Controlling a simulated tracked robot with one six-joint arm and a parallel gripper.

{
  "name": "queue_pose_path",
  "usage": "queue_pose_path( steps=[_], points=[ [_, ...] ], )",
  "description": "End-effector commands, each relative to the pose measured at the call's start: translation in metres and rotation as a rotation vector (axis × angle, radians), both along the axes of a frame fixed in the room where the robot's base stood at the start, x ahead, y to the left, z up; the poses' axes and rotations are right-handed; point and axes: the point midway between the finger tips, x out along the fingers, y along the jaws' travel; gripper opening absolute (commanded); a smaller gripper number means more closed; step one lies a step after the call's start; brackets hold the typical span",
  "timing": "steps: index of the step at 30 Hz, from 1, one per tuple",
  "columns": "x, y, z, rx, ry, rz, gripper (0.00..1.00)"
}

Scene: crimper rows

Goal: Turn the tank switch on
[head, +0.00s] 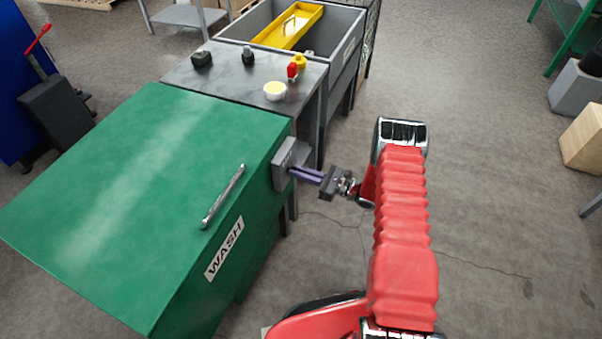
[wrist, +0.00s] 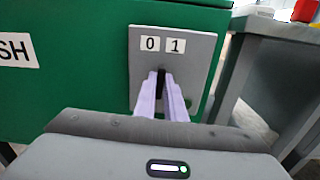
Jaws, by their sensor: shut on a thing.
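The green tank (head: 130,180) labelled WASH stands at the left, with a silver bar handle (head: 223,197) on its lid. A grey switch plate (head: 284,165) is on its right side. In the wrist view the plate (wrist: 172,60) carries the marks 0 on the left and 1 on the right. Below the marks is a dark switch lever (wrist: 161,82), roughly upright and nearer the middle than either mark. My gripper (head: 296,173) reaches the plate from the right. Its two purple fingers (wrist: 162,98) are shut on the lever, which they partly hide.
A grey table (head: 235,78) adjoins the tank, holding a white-rimmed yellow bowl (head: 275,91), small red and yellow items and two dark pieces. Behind it is a grey bin (head: 345,62) with a yellow tray (head: 290,25).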

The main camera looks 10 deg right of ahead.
Motion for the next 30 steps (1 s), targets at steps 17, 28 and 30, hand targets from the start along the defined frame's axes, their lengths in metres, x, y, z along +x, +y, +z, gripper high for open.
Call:
queue_pose_path(
  steps=[17,28,30],
  points=[
    [-0.0002,0.0037,-0.0012,0.252,0.350,0.010,0.00],
    [0.0000,0.0034,-0.0014,0.286,0.397,0.010,0.00],
    [0.0000,0.0034,-0.0014,0.286,0.397,0.010,0.00]
  ],
)
